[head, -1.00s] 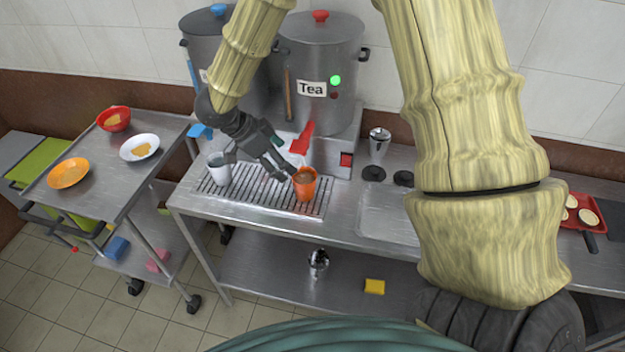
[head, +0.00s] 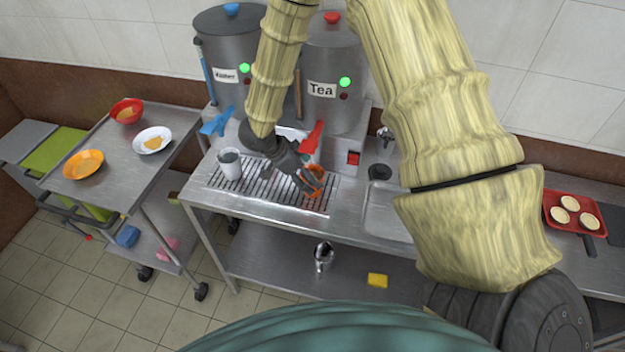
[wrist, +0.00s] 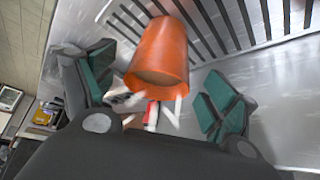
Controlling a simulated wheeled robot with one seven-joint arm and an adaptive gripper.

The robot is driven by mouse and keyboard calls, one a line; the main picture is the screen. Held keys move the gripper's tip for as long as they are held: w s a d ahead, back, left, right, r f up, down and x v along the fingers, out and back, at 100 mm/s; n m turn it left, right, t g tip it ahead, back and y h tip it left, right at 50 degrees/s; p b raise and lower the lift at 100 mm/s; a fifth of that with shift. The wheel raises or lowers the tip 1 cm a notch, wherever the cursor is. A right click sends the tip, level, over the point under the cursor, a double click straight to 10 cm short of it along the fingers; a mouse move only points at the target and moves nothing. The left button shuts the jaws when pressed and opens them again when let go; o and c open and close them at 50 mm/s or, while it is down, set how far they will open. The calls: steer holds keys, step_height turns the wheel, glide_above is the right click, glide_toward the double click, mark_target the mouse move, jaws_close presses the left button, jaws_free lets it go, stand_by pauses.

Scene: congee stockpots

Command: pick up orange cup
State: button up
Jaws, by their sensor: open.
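The orange cup (head: 316,183) stands on the slatted drip tray, below the red tap of the pot labelled Tea; my gripper partly hides it in the head view. In the wrist view the orange cup (wrist: 160,50) lies between the two spread fingers, with its brownish opening toward the camera. My gripper (head: 305,180) is open and at the cup. In the wrist view the fingers of my gripper (wrist: 155,92) show a gap on either side of the cup. I cannot tell whether any part of it touches the cup.
The Tea pot (head: 335,85) and Water pot (head: 222,50) rise behind, with the red lever (head: 313,137) close to my gripper. A sink (head: 385,212) lies to the right. A cart (head: 110,165) with bowls stands left.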

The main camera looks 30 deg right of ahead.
steer(key=shift+d+f, duration=0.15)
steer(key=shift+f, duration=0.1)
steer(key=c, duration=1.2)
steer(key=shift+r, duration=0.15)
